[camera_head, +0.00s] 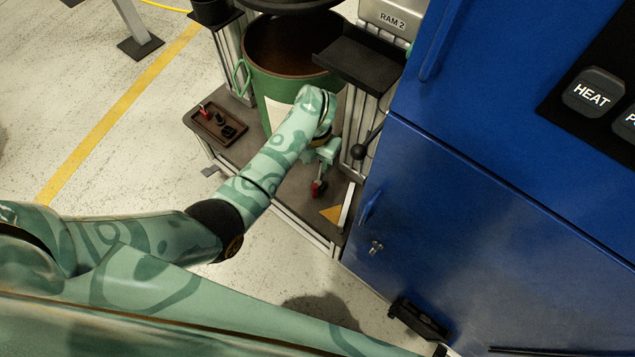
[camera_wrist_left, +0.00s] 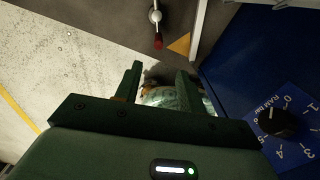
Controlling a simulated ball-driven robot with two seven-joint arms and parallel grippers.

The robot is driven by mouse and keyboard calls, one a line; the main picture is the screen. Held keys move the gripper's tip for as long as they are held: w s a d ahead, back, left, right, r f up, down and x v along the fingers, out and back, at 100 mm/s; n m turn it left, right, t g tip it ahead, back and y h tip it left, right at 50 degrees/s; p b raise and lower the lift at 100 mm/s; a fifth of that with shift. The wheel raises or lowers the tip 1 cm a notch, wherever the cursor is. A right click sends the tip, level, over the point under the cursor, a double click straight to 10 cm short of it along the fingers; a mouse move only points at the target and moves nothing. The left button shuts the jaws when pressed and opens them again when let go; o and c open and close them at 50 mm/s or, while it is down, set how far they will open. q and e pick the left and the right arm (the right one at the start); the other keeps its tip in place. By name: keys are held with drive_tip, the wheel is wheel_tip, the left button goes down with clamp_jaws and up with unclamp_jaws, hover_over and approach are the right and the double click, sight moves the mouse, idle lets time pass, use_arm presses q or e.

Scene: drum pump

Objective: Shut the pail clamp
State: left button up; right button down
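The green pail (camera_head: 285,88) stands on the dark machine base below the round black plate. A clamp lever with a red tip (camera_head: 318,188) sits low in front of the pail; its red end (camera_wrist_left: 158,42) also shows in the left wrist view, beyond my fingertips. My left gripper (camera_wrist_left: 160,75) is open, its two fingers apart with nothing held between them. In the head view my left wrist hides most of this gripper and part of the pail's front. The clamp's contact with the pail is hidden. My right gripper is not in view.
A blue cabinet (camera_head: 480,210) stands close on the right, with a numbered dial (camera_wrist_left: 274,122) in the wrist view. A ball-ended lever (camera_head: 360,150) sticks out beside the clamp. A small tray (camera_head: 200,128) lies left of the pail. Floor is free at left.

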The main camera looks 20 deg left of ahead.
use_arm(q)
drive_tip(key=b, duration=0.2)
hover_over(315, 184)
wheel_tip(315, 184, down, 5)
drive_tip(key=shift+f, duration=0.1)
wheel_tip(315, 184, down, 10)
drive_tip(key=b, duration=0.6)
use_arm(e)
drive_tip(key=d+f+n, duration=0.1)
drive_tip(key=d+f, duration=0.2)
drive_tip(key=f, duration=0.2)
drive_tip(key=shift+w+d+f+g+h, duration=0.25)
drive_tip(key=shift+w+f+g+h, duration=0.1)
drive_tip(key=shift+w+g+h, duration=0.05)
